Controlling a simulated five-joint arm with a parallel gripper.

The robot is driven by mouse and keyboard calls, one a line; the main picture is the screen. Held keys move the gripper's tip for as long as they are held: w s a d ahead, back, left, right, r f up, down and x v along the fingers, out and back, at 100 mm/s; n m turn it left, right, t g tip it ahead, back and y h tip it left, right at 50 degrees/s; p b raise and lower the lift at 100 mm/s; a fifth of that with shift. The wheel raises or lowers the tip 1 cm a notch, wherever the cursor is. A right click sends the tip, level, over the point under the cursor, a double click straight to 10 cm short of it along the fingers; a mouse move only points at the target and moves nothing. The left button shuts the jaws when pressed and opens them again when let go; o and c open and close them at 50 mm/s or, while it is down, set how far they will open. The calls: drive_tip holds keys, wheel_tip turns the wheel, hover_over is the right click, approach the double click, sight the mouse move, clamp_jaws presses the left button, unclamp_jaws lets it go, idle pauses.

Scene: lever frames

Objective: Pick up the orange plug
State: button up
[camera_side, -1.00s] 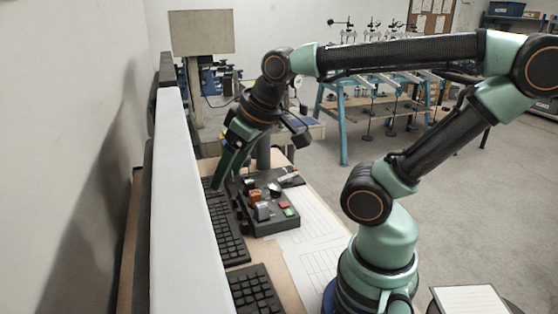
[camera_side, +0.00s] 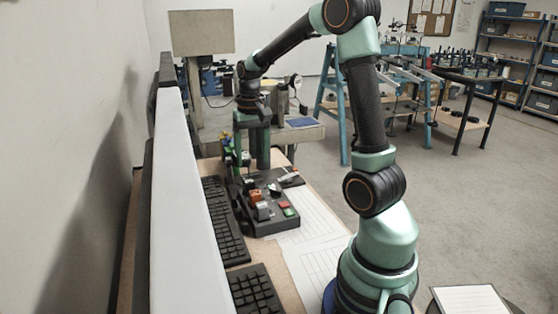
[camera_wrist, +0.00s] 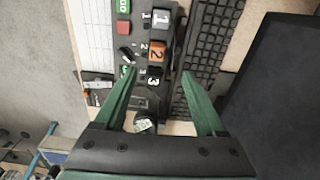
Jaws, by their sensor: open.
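The orange plug (camera_side: 256,196) sits in a dark panel box (camera_side: 272,220) on the desk. In the wrist view the orange plug (camera_wrist: 157,51) is marked 2, between a grey plug (camera_wrist: 162,20) marked 1 and a black plug (camera_wrist: 154,77) marked 3. My gripper (camera_side: 252,164) points down above the far end of the box, apart from the orange plug. In the wrist view my gripper (camera_wrist: 158,75) is open and empty, and the black plug appears between its fingertips. The orange plug appears just beyond the tips.
A keyboard (camera_side: 228,235) lies left of the box, with another keyboard (camera_side: 256,290) nearer. A long pale panel (camera_side: 180,200) stands along the desk's left side. Printed sheets (camera_side: 315,240) lie flat right of the box. Red and green buttons are on the box.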

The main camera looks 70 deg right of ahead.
sight(255, 192)
drive_tip(key=f, duration=0.5)
drive_tip(key=d+f, duration=0.1)
drive_tip(key=f, duration=0.1)
drive_tip(key=shift+f, duration=0.4)
drive_tip(key=shift+w+a+f, duration=0.1)
drive_tip(key=shift+f, duration=2.55)
drive_tip(key=shift+c, duration=0.3)
clamp_jaws()
wheel_tip(255, 192, up, 23)
